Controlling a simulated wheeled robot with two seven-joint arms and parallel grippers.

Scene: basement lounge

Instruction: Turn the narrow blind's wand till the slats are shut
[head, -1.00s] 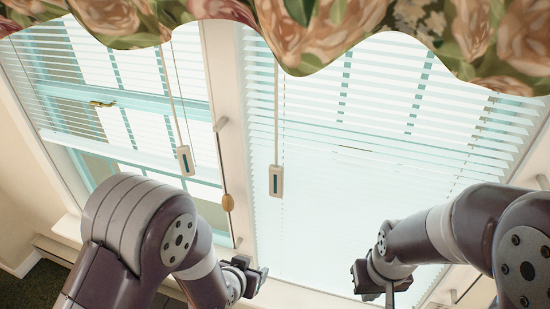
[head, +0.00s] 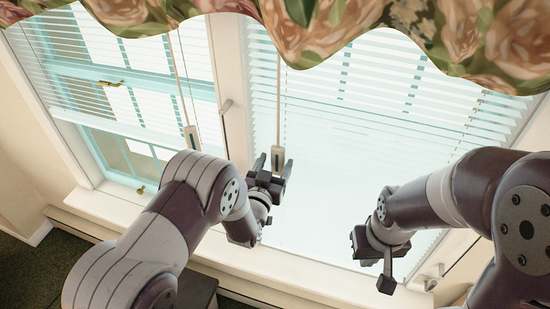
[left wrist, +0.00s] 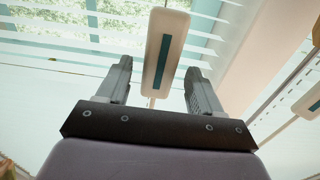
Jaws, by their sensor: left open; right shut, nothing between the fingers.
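Two blinds hang side by side, the left blind (head: 60,75) and the right blind (head: 330,190); the left one looks narrower in the head view. The right blind's wand handle (head: 277,155) is pale with a dark teal strip and hangs near its left edge. My left gripper (head: 275,163) is open, its fingers on either side of that handle. In the left wrist view the handle (left wrist: 167,50) hangs between the open fingers, with gaps on both sides. The left blind's wand handle (head: 191,138) hangs farther left. Both blinds show gaps between slats. My right gripper (head: 387,284) is shut and empty.
A white post (head: 232,110) with a handle parts the windows. A flowered valance (head: 330,30) hangs across the top. The white sill (head: 110,205) runs below. Another handle (left wrist: 308,100) shows at the right of the left wrist view.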

